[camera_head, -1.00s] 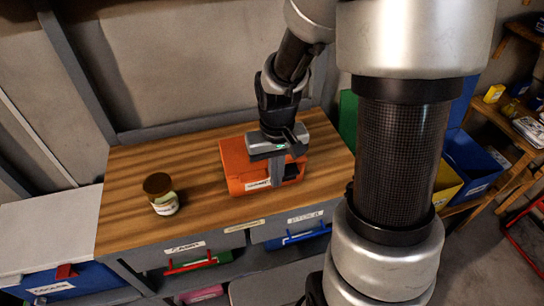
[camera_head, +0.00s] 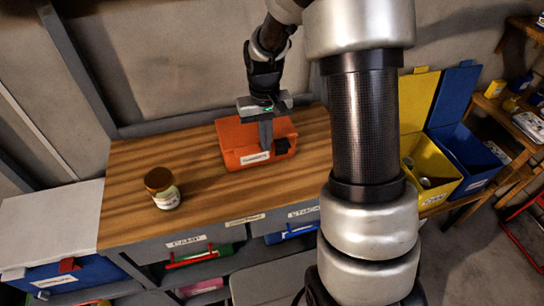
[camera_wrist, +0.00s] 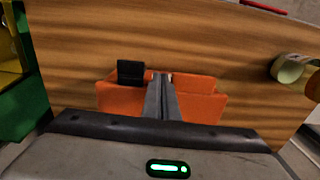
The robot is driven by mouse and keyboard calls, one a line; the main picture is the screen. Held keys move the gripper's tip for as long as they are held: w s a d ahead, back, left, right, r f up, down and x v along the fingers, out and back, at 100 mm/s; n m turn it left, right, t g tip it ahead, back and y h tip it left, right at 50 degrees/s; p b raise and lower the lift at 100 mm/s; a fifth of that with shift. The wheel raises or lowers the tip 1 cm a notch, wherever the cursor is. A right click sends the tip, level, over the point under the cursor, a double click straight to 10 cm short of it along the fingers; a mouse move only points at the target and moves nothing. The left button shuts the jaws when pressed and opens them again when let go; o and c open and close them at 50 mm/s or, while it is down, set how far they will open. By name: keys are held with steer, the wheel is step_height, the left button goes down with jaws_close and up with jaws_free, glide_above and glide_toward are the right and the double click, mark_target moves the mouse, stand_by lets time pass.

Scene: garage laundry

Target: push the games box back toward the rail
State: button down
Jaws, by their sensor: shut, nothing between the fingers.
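The orange games box (camera_head: 236,138), with a white label and a black part on its front, lies near the back of the wooden bench. It stands close to the grey rail (camera_head: 180,124) along the bench's back edge; I cannot tell whether they touch. My gripper (camera_head: 266,147) is shut and empty, pointing down at the front of the box beside the black part, and seems to be against it. In the wrist view the shut fingers (camera_wrist: 161,98) cover the middle of the orange box (camera_wrist: 200,106).
Bare wood (camera_head: 205,190) lies in front of the box. Yellow (camera_head: 431,172) and blue (camera_head: 470,160) bins stand to the right.

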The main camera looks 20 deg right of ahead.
steer(key=w, duration=0.8)
steer(key=shift+p, duration=0.35)
